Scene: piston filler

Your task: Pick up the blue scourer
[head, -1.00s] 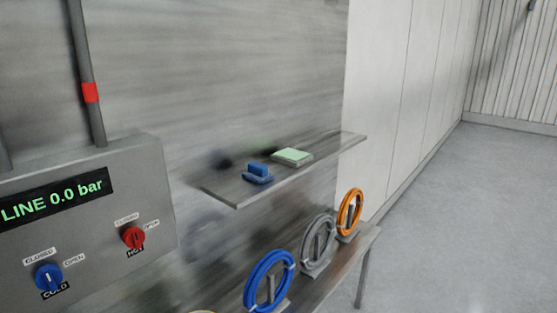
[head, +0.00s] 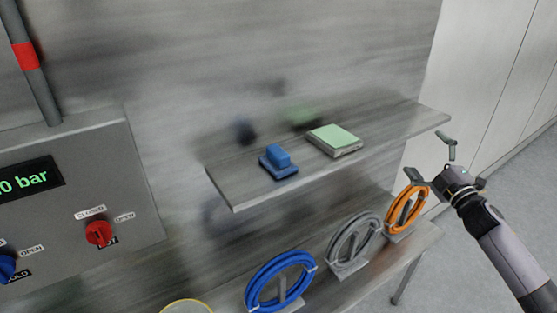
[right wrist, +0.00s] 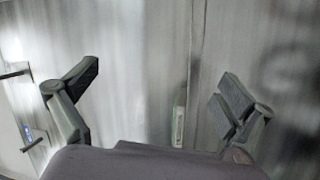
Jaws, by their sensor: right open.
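The blue scourer (head: 279,163) sits on the grey wall shelf (head: 238,192), near its left end in the head view. It has a flat base with a raised block on top. My right gripper (head: 431,162) is open and empty, beyond the right end of the shelf and well apart from the scourer. I cannot make out the scourer in that view. My left gripper is not in view.
A pale green pad (head: 333,139) lies right of the scourer on the same shelf. Below, a blue coil (head: 262,284), a grey coil (head: 338,248) and an orange coil (head: 394,212) stand on a lower shelf. A control box (head: 138,170) is at the left.

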